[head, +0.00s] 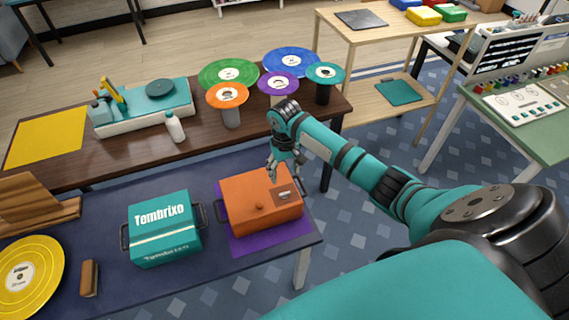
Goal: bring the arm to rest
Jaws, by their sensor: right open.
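My right arm (345,155) comes in from the right and reaches over the near table. My right gripper (286,172) points down over the back of the orange box (245,208). It is open, and nothing shows between its fingers. Whether a fingertip touches the box cannot be told. The orange box has a lid knob and side handles and sits on a purple mat (240,245). My left gripper is not in view.
A teal box (163,228), a yellow record (28,272), a brown brush (89,278) and a wooden rack (38,205) share the near table (215,277). Behind, coloured discs on stands (229,74), a white bottle (175,127) and a teal-topped machine (145,105) stand on a brown table.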

